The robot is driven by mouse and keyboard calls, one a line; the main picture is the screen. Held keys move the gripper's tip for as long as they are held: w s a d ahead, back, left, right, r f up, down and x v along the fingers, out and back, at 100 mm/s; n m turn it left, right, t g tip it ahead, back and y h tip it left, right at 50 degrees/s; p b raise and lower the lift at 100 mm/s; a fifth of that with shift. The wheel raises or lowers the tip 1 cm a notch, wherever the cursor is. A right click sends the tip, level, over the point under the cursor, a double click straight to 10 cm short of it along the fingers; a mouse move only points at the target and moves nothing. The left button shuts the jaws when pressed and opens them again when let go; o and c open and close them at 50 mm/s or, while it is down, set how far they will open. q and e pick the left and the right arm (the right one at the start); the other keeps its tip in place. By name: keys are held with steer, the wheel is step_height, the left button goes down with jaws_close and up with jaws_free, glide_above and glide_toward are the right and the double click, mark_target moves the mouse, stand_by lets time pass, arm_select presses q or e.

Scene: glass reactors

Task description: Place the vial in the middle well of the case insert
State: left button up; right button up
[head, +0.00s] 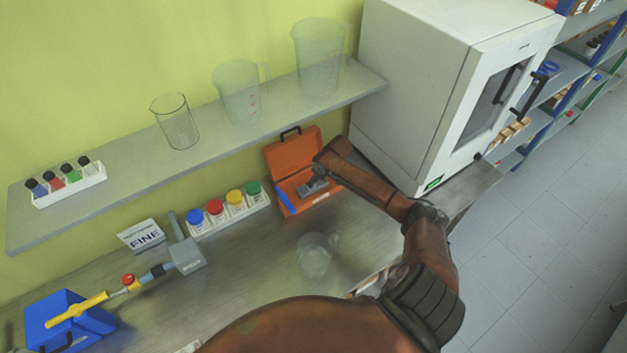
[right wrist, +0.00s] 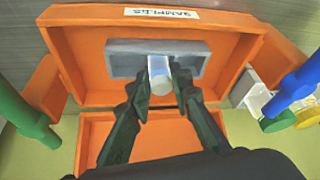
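The orange case (head: 285,158) stands open on the bench against the wall. The right wrist view shows its rim (right wrist: 235,55) and the grey insert (right wrist: 122,62) inside. A pale, clear vial (right wrist: 158,68) lies across the middle of the insert in that view, between the fingertips of my right gripper (right wrist: 161,82). Both fingers press close on its sides. I cannot tell whether it sits down in the well or is just above it; the fingers hide part of the insert. In the head view my right gripper (head: 314,184) is over the case. My left gripper is not in view.
A rack with coloured caps (head: 230,208) stands left of the case. A clear beaker (head: 315,256) is on the bench in front. A shelf (head: 205,145) with glassware runs above, and a white cabinet (head: 425,75) stands to the right.

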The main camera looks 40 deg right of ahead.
steer(key=o, duration=0.4)
steer(key=shift+r, duration=0.1)
steer(key=v, duration=1.2)
steer(key=shift+b, duration=0.4)
stand_by(0.5)
